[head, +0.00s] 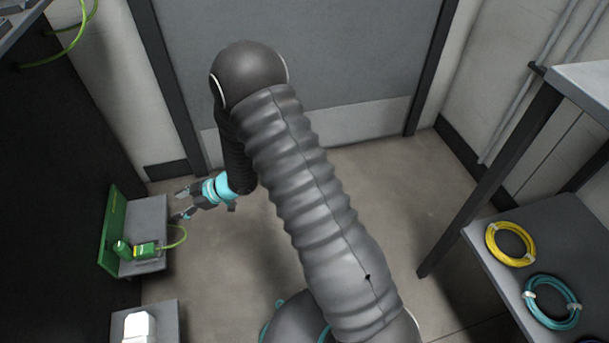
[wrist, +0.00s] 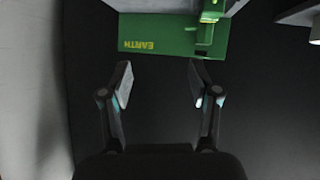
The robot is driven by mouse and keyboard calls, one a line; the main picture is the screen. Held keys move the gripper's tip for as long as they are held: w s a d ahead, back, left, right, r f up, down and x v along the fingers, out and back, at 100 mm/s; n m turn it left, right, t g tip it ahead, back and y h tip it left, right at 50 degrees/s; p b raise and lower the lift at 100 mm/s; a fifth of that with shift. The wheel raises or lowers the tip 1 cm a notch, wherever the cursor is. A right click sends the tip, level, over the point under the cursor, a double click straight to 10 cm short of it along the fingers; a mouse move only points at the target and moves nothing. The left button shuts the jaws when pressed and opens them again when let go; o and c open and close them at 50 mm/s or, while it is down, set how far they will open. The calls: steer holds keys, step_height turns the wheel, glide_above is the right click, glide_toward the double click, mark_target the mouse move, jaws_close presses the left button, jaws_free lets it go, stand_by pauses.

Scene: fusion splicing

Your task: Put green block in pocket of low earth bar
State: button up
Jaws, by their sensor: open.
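The low earth bar (head: 115,218) is a green upright plate along the left edge of a small grey shelf; its face marked EARTH shows in the wrist view (wrist: 165,38). A green block (head: 146,249) with a pale label and a green-yellow cable is at the bar's near end, beside a green raised part (head: 121,249). In the wrist view the block (wrist: 213,10) is partly cut off at the top edge. I cannot tell whether it sits in the pocket. My gripper (head: 179,203) is open and empty, right of the bar and apart from the block.
The grey shelf (head: 150,212) has bare surface beyond the block. A white object (head: 139,326) stands on a grey stand at the bottom left. A dark cabinet wall is on the left. Yellow (head: 510,244) and teal (head: 551,302) cable coils lie on a table at right.

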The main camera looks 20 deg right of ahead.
steer(key=w+d+r+m+t+h, duration=0.2)
steer(key=w+d+r+t+h, duration=0.1)
steer(key=d+r, duration=0.4)
steer(key=w+d+r+m+t+h, duration=0.25)
steer(key=d+r, duration=0.35)
steer(key=r, duration=0.3)
steer(key=s+d+r+m+h, duration=0.4)
steer(key=s+d+r+h, duration=0.1)
steer(key=d+r, duration=0.5)
steer(key=s+d+r+m+h, duration=0.1)
steer(key=s+d+r+m, duration=0.15)
steer(key=s, duration=0.35)
steer(key=s+d+r+m+h, duration=0.1)
steer(key=s+d+r+m, duration=0.1)
steer(key=s+d, duration=0.25)
steer(key=s+r+m+g, duration=0.1)
steer(key=s+m+g, duration=0.2)
steer(key=s, duration=1.5)
steer(key=shift+g+y, duration=0.35)
steer(key=shift+y, duration=0.1)
steer(key=shift+s+r, duration=0.1)
steer(key=shift+r, duration=0.05)
